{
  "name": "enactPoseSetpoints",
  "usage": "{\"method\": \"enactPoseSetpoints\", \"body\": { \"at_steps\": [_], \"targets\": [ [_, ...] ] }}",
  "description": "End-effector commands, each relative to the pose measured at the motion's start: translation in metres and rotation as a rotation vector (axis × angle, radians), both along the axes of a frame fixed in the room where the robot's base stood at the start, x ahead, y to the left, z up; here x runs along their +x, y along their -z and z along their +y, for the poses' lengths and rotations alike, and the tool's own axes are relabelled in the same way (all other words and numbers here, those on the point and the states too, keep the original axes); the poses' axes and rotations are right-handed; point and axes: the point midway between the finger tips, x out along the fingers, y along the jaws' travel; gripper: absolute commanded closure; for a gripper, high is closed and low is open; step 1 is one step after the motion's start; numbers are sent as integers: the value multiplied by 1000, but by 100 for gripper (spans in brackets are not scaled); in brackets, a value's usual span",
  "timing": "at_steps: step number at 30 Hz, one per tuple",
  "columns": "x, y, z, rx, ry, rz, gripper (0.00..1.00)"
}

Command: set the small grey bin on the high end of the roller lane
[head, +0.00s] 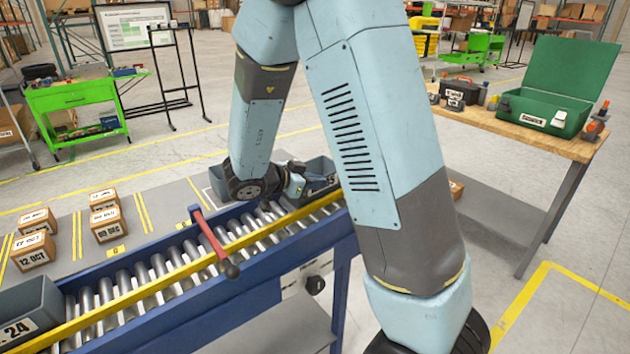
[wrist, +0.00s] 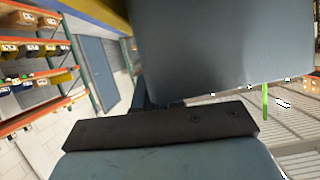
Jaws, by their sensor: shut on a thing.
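The small grey bin (head: 321,170), with a white label partly hidden by my arm, is at the far right stretch of the roller lane (head: 150,278). My gripper (head: 297,180) is shut on its left side. In the wrist view the bin (wrist: 220,48) fills the upper middle, close above the dark jaw. I cannot tell whether the bin's base touches the rollers. My arm hides the lane's right end.
Another grey bin (head: 28,306), labelled 24, sits at the lane's near left. A red lever (head: 214,242) crosses the lane between the bins. Several small cartons (head: 106,222) stand behind the lane. A wooden bench (head: 520,131) with a green case (head: 548,85) stands at right.

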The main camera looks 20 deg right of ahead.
Motion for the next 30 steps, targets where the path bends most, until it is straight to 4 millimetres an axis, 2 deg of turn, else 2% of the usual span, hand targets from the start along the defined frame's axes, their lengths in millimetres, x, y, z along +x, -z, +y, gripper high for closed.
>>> {"method": "enactPoseSetpoints", "body": {
  "at_steps": [3, 4, 7, 16, 30],
  "targets": [
    [0, 0, 0, 0, 0, 0, 100],
    [0, 0, 0, 0, 0, 0, 91],
    [0, 0, 0, 0, 0, 0, 83],
    [0, -3, -1, 0, 1, 0, 83],
    [0, -25, -1, 0, 1, 0, 83]
  ]
}}
